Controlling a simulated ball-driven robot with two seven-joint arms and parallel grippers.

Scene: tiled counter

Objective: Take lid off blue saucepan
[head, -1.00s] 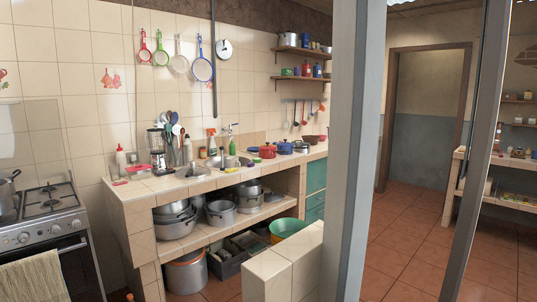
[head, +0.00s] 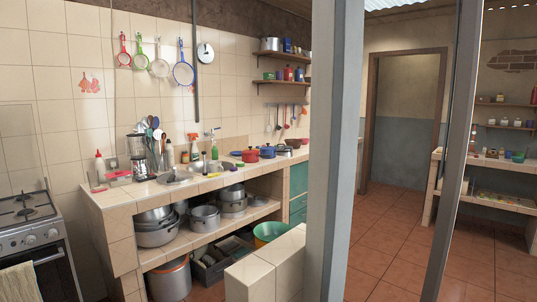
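A small blue saucepan (head: 267,152) stands far off on the tiled counter, just right of a red pot (head: 250,156). It is too small in view to make out its lid clearly. Neither of my grippers is in the head view.
The tiled counter (head: 120,196) runs along the wall, with a sink (head: 178,178) and a blender (head: 138,157) on it. A stove (head: 32,226) stands at left. A grey post (head: 333,150) and a low tiled wall (head: 262,272) stand in front. Open floor (head: 390,240) lies at right.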

